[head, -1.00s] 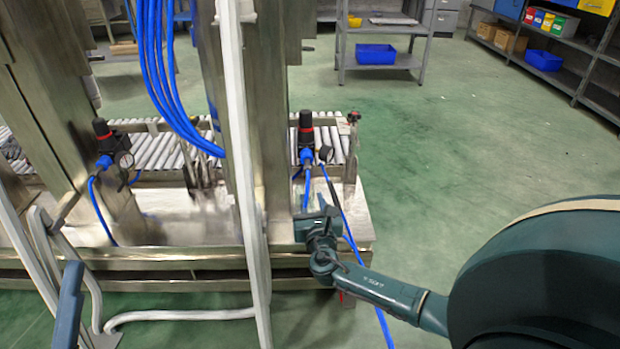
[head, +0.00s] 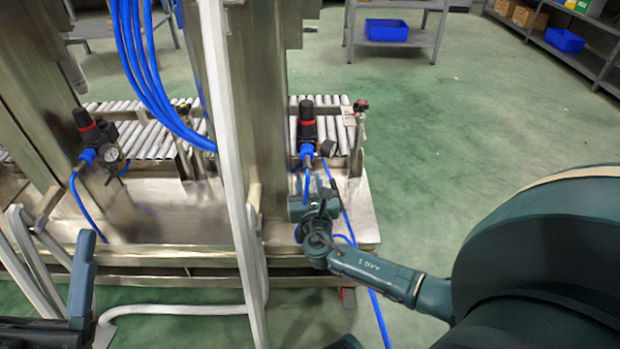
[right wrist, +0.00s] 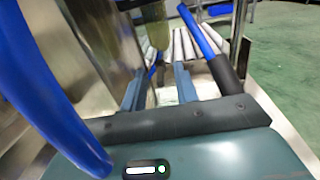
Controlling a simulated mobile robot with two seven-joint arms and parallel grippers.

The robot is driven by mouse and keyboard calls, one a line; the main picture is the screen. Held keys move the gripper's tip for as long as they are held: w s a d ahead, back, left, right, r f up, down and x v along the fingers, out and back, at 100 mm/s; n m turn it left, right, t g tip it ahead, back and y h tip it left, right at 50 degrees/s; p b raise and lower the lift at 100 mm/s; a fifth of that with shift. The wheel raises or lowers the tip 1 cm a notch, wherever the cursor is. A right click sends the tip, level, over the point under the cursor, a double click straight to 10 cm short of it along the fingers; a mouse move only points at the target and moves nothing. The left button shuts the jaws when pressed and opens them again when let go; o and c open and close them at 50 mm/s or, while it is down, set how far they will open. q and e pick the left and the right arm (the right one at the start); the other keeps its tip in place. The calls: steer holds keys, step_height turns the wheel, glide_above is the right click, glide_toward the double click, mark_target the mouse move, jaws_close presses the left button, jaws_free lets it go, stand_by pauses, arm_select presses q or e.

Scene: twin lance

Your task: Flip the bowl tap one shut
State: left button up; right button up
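Two air filter units with black tops, red rings and blue lower parts stand on the frame, one at right (head: 307,130) and one at left (head: 90,135) in the head view. I cannot make out a tap lever on either, nor tell which is one. My right gripper (head: 318,188) is just below the right unit, close to its blue hose. In the right wrist view its two blue-grey fingers (right wrist: 158,88) stand apart with nothing clearly between them. My left gripper (head: 82,285) is partly in view at the lower left, far from both units; its opening does not show clearly.
A roller conveyor (head: 150,138) lies behind the units. A pale upright post (head: 232,150) and a steel column stand left of my right gripper. Blue hoses (head: 135,60) hang at left of the column.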

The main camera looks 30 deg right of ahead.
jaws_close()
stand_by(0.3)
steer(key=shift+w+a+r+m+g+h+p, duration=0.1)
steer(key=shift+a+m+g+h+p, duration=0.1)
steer(key=shift+m+g+h, duration=0.25)
steer(key=shift+w+a+m+g+h+p, duration=0.15)
steer(key=shift+m+h, duration=0.1)
steer(key=shift+h, duration=0.3)
jaws_free()
steer(key=shift+s+d, duration=0.1)
